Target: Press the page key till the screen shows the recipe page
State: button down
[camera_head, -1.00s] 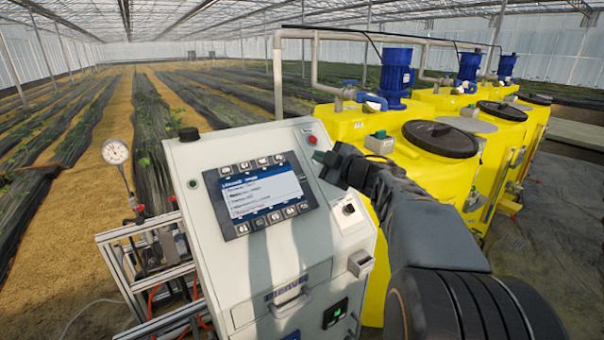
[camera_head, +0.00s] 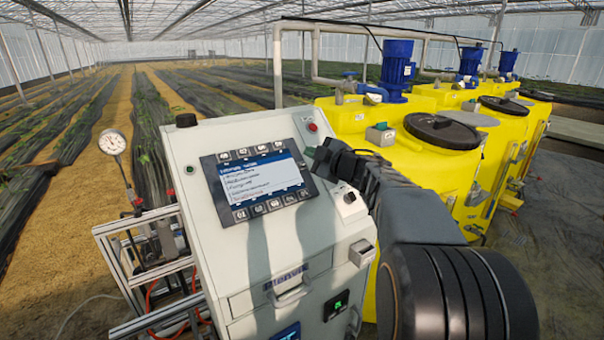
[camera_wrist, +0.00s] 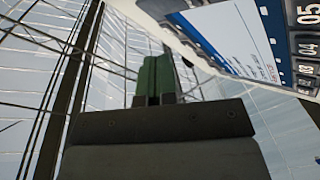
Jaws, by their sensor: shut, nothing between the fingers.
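The control panel's screen (camera_head: 257,186) is lit, with a blue header and several lines of dark text on white; the words are too small to read. Rows of dark keys run above and below it, the lower row (camera_head: 268,207) carrying numbers. In the wrist view the screen (camera_wrist: 232,40) is at the upper right, beside numbered keys (camera_wrist: 306,48) such as 05 and 04. My gripper (camera_head: 314,158) is shut and empty, just right of the panel's upper right corner. In the wrist view my gripper (camera_wrist: 155,78) points past the panel's edge, apart from the keys.
The pale cabinet (camera_head: 240,250) has a red button (camera_head: 313,127) and a dark knob (camera_head: 349,197) near my gripper. A black cap (camera_head: 186,120) stands at its top left. Yellow tanks (camera_head: 420,175) stand behind my arm. A gauge (camera_head: 112,142) is at left.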

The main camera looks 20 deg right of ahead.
aim_at(295, 158)
jog(key=shift+w+a+f+b, duration=0.2)
jog(key=shift+w+f+b, duration=0.25)
jog(key=shift+w+f, duration=0.75)
jog(key=shift+f, duration=0.15)
dwell(1.3)
jog(key=shift+w+a+f, duration=0.1)
jog(key=shift+w+f, duration=0.1)
jog(key=shift+w, duration=0.05)
jog(key=shift+w+f, duration=0.2)
jog(key=shift+f, duration=0.1)
dwell(1.0)
jog(key=shift+s+r, duration=0.1)
jog(key=shift+r, duration=0.1)
jog(key=shift+s+r+p, duration=0.4)
jog(key=shift+p, duration=0.05)
jog(key=shift+s+d+r+p, duration=0.2)
jog(key=shift+s+r+p, duration=0.65)
jog(key=shift+r, duration=0.05)
jog(key=shift+s+d+r+p, duration=0.2)
jog(key=shift+s+r+p, duration=0.6)
jog(key=shift+r, duration=0.1)
